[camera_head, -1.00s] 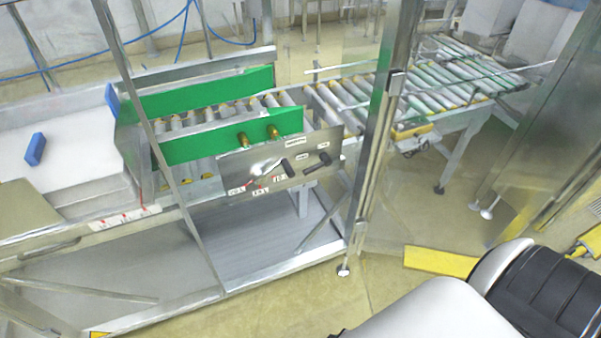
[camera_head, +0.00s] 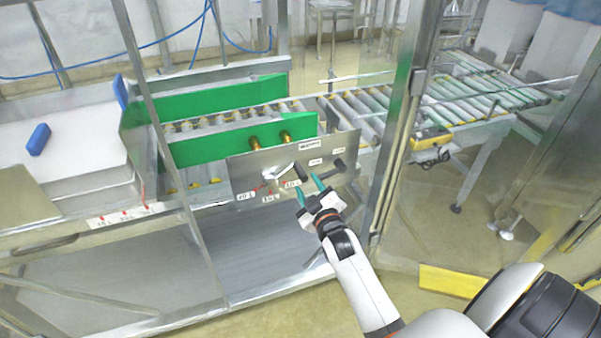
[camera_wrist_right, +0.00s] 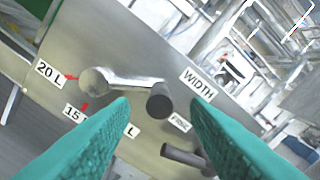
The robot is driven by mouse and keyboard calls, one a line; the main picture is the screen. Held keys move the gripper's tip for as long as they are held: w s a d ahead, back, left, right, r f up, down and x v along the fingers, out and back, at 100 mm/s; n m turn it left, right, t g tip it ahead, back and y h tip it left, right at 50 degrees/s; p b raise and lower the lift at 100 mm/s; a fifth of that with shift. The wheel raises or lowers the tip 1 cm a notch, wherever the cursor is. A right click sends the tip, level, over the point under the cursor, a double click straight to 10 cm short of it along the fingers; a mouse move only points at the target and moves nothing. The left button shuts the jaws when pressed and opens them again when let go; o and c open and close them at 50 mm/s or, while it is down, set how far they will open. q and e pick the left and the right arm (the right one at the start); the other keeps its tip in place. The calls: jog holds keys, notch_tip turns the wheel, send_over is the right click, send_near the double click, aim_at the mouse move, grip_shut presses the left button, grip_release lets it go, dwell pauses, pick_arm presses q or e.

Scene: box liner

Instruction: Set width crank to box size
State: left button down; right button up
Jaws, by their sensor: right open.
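The metal control panel (camera_head: 240,180) stands at the front of the conveyor. The width crank (camera_wrist_right: 130,82) has a round silver hub, a silver arm and a dark knob (camera_wrist_right: 160,101); the arm points right toward the WIDTH label (camera_wrist_right: 198,84). Red marks by the hub read 20 L (camera_wrist_right: 50,70) and 15 L (camera_wrist_right: 75,112); a third label is partly hidden by a finger. My right gripper (camera_head: 308,187), with green fingers, is open in front of the panel. In the wrist view the knob shows between its fingertips (camera_wrist_right: 160,108), apparently untouched. My left gripper is out of view.
A second dark handle (camera_wrist_right: 182,157) sits beside the crank, close to the right finger in the wrist view. Green guides (camera_head: 215,143) line the rollers behind the panel. A metal frame post (camera_head: 398,130) stands right of the panel, near my right arm.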

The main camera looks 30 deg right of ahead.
aim_at(296, 165)
jog(key=x, duration=0.6)
jog(key=shift+w+d, duration=0.1)
jog(key=shift+w, duration=0.15)
grip_shut()
